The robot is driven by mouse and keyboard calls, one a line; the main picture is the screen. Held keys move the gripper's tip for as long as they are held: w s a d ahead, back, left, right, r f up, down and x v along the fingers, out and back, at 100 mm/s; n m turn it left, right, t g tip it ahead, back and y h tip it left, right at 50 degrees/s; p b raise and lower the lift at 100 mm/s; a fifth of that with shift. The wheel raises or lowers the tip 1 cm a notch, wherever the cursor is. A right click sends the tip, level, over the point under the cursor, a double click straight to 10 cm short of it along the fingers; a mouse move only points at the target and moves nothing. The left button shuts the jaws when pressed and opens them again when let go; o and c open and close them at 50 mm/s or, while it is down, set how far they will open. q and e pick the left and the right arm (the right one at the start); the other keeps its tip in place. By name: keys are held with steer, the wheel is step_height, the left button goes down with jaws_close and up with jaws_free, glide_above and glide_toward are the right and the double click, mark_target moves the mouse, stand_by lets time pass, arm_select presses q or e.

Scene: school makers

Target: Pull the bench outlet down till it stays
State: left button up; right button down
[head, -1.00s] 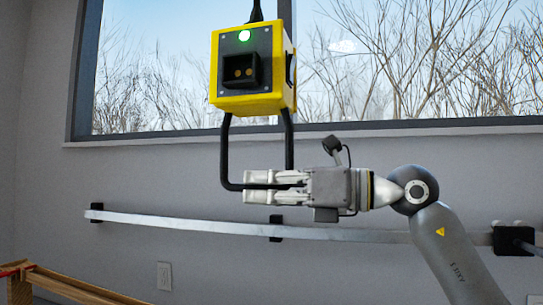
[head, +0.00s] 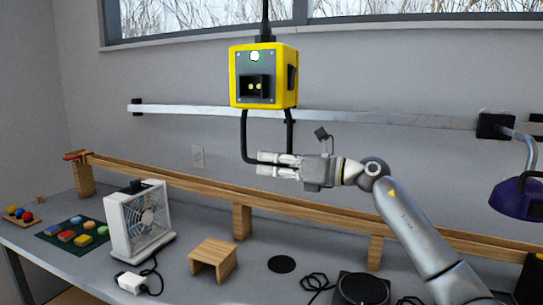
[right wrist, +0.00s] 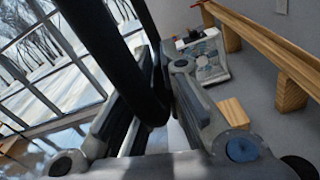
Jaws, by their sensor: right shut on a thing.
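The bench outlet is a yellow box (head: 264,76) with a dark front, a lit green light and a socket, hanging on a black cord above the bench. A black U-shaped handle (head: 244,138) hangs below it. My right gripper (head: 272,164) is shut on the bottom bar of this handle. In the right wrist view the black handle (right wrist: 106,60) runs between the fingers of my right gripper (right wrist: 150,110). My left gripper is not in view.
A wooden track (head: 190,186) runs along the bench (head: 195,268). On the bench are a white fan (head: 140,222), a small wooden stand (head: 213,259) and a black disc (head: 282,264). A metal rail (head: 200,110) crosses the wall. A purple lamp head (head: 518,198) is at the right.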

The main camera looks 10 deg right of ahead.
steer(key=shift+f, duration=0.25)
steer(key=c, duration=1.7)
jaws_free()
steer(key=shift+o, duration=1.1)
steer(key=shift+s+d+f, duration=0.2)
steer(key=shift+s+d, duration=0.15)
steer(key=shift+d, duration=0.35)
steer(key=v, duration=1)
steer(key=shift+s+d+r, duration=0.25)
steer(key=shift+s+r, duration=0.05)
steer(key=shift+r, duration=0.05)
steer(key=shift+a, duration=0.15)
